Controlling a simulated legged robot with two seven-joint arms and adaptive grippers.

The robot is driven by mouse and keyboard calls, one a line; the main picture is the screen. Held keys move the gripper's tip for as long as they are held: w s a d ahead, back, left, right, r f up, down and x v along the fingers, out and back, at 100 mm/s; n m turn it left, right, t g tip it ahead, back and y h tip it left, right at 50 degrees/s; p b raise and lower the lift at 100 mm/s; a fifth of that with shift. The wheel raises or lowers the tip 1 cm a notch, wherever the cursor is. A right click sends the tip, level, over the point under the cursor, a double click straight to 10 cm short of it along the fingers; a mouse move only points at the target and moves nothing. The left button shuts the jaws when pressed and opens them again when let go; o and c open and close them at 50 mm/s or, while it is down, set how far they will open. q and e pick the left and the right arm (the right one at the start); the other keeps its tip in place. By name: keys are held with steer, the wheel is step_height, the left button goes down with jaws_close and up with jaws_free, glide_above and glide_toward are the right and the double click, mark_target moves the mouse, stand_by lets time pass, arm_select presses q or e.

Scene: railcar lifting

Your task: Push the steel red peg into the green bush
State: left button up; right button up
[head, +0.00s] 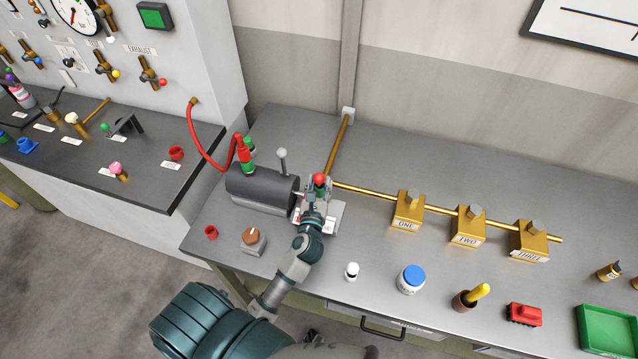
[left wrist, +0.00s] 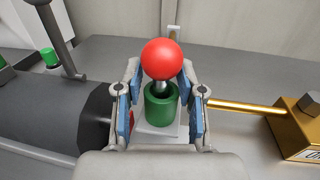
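The steel peg with a red ball head (left wrist: 162,60) stands upright at the green bush (left wrist: 161,103) in the left wrist view. Part of its steel shank shows between the ball and the bush's opening. In the head view the red ball (head: 319,178) shows just beyond my left gripper. My left gripper (left wrist: 161,112) has its blue-padded fingers on either side of the bush, spread apart, with small gaps visible. Whether the fingers touch the bush lower down is hidden. My right gripper is not in view.
A dark cylinder (head: 262,189) with a lever and red hose (head: 199,143) lies left of the gripper. A brass pipe (head: 368,190) runs right to brass blocks (head: 408,211).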

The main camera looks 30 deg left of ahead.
arm_select(q)
steer(key=shift+f, duration=0.3)
steer(key=shift+s+d, duration=0.1)
steer(key=shift+s, duration=0.05)
steer(key=shift+s+d+f, duration=0.1)
steer(key=shift+s+d, duration=0.1)
steer(key=shift+s, duration=0.05)
steer(key=v, duration=1.1)
steer(key=shift+r, duration=0.35)
steer(key=shift+a, duration=0.15)
steer(key=shift+s, duration=0.1)
